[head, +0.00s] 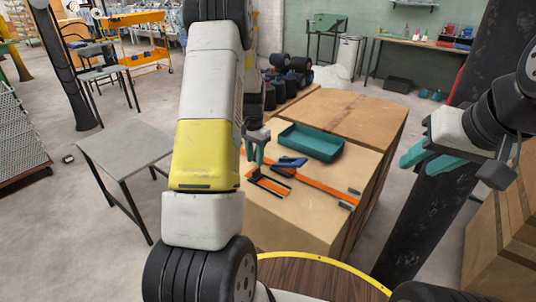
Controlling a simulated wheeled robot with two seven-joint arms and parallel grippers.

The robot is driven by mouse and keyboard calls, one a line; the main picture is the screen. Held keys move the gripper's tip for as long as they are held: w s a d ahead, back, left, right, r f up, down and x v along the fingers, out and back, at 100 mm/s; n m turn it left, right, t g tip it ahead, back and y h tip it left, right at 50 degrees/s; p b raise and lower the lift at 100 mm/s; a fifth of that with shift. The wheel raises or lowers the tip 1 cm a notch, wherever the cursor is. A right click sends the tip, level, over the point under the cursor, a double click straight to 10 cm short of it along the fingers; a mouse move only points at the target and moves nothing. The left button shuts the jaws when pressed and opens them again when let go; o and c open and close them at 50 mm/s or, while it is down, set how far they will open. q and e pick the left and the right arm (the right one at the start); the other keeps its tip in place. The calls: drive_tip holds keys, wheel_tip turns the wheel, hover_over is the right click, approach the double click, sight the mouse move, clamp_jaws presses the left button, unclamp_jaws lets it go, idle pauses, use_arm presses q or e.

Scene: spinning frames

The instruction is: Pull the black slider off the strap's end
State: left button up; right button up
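An orange strap (318,186) lies across the wooden box top (298,219), running toward the front right edge. Small dark pieces sit at its right end, one (354,191) behind the other (346,206); I cannot tell which is the black slider. My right gripper (425,158) is open and empty, with teal fingers apart, off to the right of the box.
A teal tray (311,142) stands behind the strap. A blue tool (290,162) and an orange-and-black tool (268,183) lie near my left gripper. A dark post (432,215) rises beside the box on the right. A grey table (125,146) stands left.

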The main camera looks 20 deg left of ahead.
use_arm(q)
drive_tip(key=shift+r, duration=1.85)
drive_tip(key=shift+r, duration=0.15)
drive_tip(key=s+d+r+n+t, duration=0.1)
drive_tip(key=s+d+r, duration=0.15)
drive_tip(key=r, duration=0.35)
drive_tip(key=s+d+r+t+h, duration=0.1)
drive_tip(key=s+d+r, duration=0.1)
drive_tip(key=s+r, duration=0.3)
drive_tip(key=s+d+r+n+t, duration=0.1)
drive_tip(key=s+d+r, duration=0.2)
drive_tip(key=r, duration=0.3)
drive_tip(key=s+d+r+t, duration=0.1)
drive_tip(key=s+d+r, duration=0.1)
drive_tip(key=s, duration=0.7)
drive_tip(key=s+d+r+n+t+h, duration=0.1)
drive_tip(key=s+d+r+t, duration=0.1)
drive_tip(key=s, duration=0.6)
wheel_tip(320, 180, up, 2)
drive_tip(key=shift+s+d+r, duration=0.15)
drive_tip(key=shift+s+d, duration=0.25)
drive_tip(key=shift+d, duration=0.35)
